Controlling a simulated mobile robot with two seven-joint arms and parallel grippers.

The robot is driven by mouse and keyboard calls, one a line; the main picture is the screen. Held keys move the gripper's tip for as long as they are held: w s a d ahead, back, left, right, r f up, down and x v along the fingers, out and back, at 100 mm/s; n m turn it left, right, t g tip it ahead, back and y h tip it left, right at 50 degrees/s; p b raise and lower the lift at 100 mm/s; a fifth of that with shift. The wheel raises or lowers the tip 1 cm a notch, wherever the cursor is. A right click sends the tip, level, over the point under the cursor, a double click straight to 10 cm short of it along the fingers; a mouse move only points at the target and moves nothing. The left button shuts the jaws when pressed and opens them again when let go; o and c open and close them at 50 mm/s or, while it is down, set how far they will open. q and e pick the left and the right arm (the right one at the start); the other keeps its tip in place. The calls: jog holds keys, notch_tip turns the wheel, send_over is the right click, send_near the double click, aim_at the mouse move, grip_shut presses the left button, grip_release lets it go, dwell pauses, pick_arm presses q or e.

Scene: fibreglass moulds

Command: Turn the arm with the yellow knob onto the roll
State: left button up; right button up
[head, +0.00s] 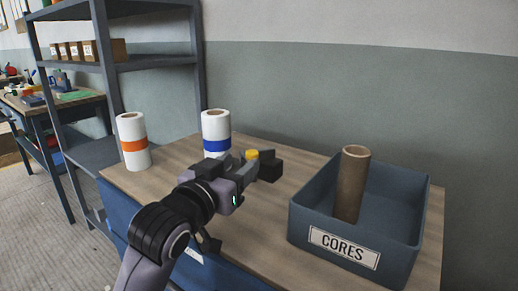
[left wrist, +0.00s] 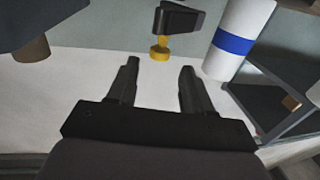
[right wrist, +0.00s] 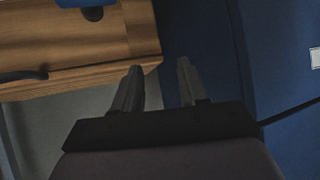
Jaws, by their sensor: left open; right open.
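The yellow knob (head: 252,154) sits on a dark arm (head: 270,166) on the wooden bench. In the left wrist view the knob (left wrist: 159,53) and the dark arm (left wrist: 180,17) lie just beyond my fingertips, the knob lined up with the gap. My left gripper (left wrist: 159,70) is open and empty. In the head view it partly hides the arm's base. The blue-banded white roll (head: 216,133) stands upright behind my gripper; the arm is beside it, apart from it in the left wrist view. My right gripper (right wrist: 159,72) is open and empty, seen only in the right wrist view.
An orange-banded white roll (head: 132,142) stands at the bench's left. A blue-grey box (head: 403,249) labelled CORES, with a cardboard tube (head: 351,185) in it, stands at the right. A metal shelf (head: 150,62) rises at the back left. Bare bench lies between gripper and box.

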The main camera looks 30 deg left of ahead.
aim_at(249, 156)
pick_arm(q)
jog(key=shift+w+a, duration=0.1)
jog(key=shift+w, duration=3.15)
grip_shut()
